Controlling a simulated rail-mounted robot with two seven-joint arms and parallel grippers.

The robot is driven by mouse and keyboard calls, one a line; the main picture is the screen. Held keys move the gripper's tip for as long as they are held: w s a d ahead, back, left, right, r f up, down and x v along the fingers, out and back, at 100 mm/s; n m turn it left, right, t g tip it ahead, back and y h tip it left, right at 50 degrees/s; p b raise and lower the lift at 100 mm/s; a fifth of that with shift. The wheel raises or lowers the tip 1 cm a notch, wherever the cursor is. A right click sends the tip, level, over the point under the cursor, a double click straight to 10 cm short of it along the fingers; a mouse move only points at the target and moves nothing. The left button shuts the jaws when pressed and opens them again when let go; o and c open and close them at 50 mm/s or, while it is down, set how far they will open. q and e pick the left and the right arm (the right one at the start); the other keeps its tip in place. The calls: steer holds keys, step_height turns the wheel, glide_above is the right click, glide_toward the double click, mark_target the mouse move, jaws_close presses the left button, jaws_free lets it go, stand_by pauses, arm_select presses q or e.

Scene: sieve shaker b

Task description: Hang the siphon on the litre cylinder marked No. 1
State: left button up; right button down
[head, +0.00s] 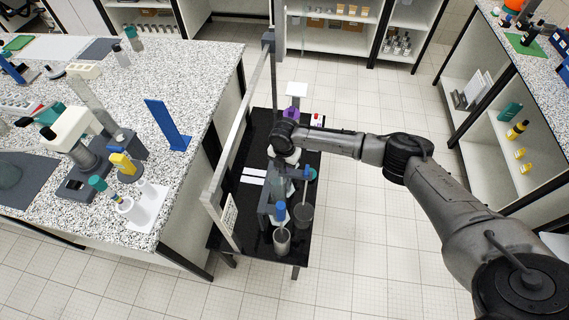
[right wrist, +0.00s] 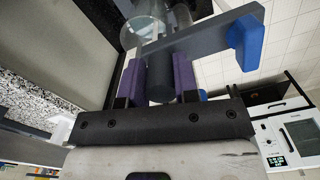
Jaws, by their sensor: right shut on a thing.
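In the right wrist view my right gripper (right wrist: 158,72), with purple fingers, is shut on a dark round stem. This stem joins a grey bar with a blue end block, which looks like the siphon (right wrist: 205,38). Two clear cylinders (right wrist: 146,32) stand close beyond the fingers. I cannot read a No. 1 mark on either. The bar crosses in front of them, and I cannot tell whether it touches a rim. In the head view my right arm reaches over the small black table, where the wrist hides part of the glassware. My left gripper is not in view.
The black table (head: 251,205) holds two grey beakers (head: 282,241) near its front edge and white cards. A metal frame (head: 232,140) rises along its left side. A speckled bench (head: 130,75) with a microscope stands left. Open tiled floor lies right of the table.

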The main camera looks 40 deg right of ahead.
steer(key=shift+f+b, duration=0.3)
steer(key=shift+f, duration=0.25)
steer(key=shift+f+b, duration=0.3)
steer(key=shift+f, duration=0.25)
steer(key=shift+f+b, duration=0.45)
steer(key=shift+f, duration=0.25)
steer(key=c, duration=1)
jaws_free()
steer(key=shift+c, duration=0.2)
steer(key=shift+o, duration=1.3)
steer(key=shift+r, duration=0.1)
step_height(320, 180, up, 14)
steer(key=shift+f, duration=0.15)
